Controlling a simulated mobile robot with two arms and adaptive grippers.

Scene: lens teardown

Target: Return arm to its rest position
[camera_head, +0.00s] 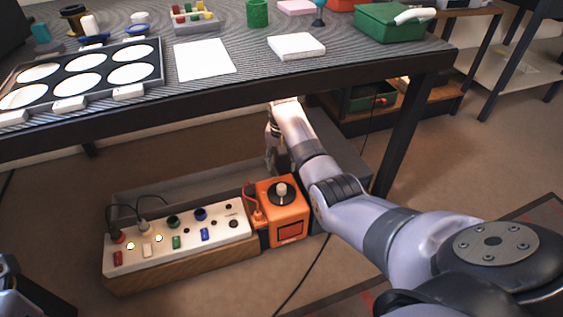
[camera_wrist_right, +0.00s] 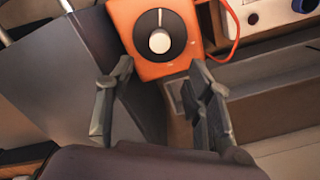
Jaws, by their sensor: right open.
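My right arm (camera_head: 385,240) reaches from the lower right to under the table. My right gripper (camera_head: 273,150) is at its far end, behind the orange box (camera_head: 290,228), with its fingertips hard to make out in the head view. In the right wrist view my right gripper (camera_wrist_right: 160,82) is open and empty, its two fingers apart. The orange box (camera_wrist_right: 150,63) with its silver and black dial (camera_wrist_right: 159,42) lies just beyond the fingers. A small part of what looks like my left gripper (camera_head: 18,290) shows at the lower left edge; its fingers cannot be read.
A white panel (camera_head: 190,243) with knobs, switches and lit lamps sits on a wooden base left of the orange box. The table edge (camera_head: 230,98) and a dark table leg (camera_head: 402,130) are close to my right arm. A cable (camera_head: 300,275) runs along the floor.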

